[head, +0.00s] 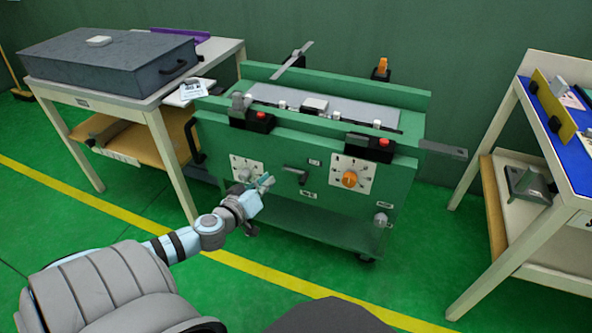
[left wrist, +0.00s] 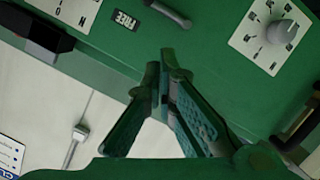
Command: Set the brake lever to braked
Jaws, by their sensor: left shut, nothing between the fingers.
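The brake lever appears to be the dark bar handle (head: 295,174) on the front of the green cart, between the two dials. A small label (head: 314,162) sits up and right of it, another (head: 309,195) below. In the left wrist view, part of the handle (left wrist: 170,12) shows at the top edge, beside a label reading FREE (left wrist: 124,20). The lower label is unreadable. My left gripper (head: 266,182) is shut and empty in front of the panel, left of the handle. It shows in the left wrist view (left wrist: 165,62), apart from the handle. My right gripper is not in view.
A grey-knob dial (head: 245,172) is behind and left of my gripper; an orange-knob dial (head: 350,179) is to the right. Black clamps (head: 250,118) with red buttons stick out along the cart's front top edge. Tables stand left (head: 110,100) and right (head: 490,125). Floor in front is clear.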

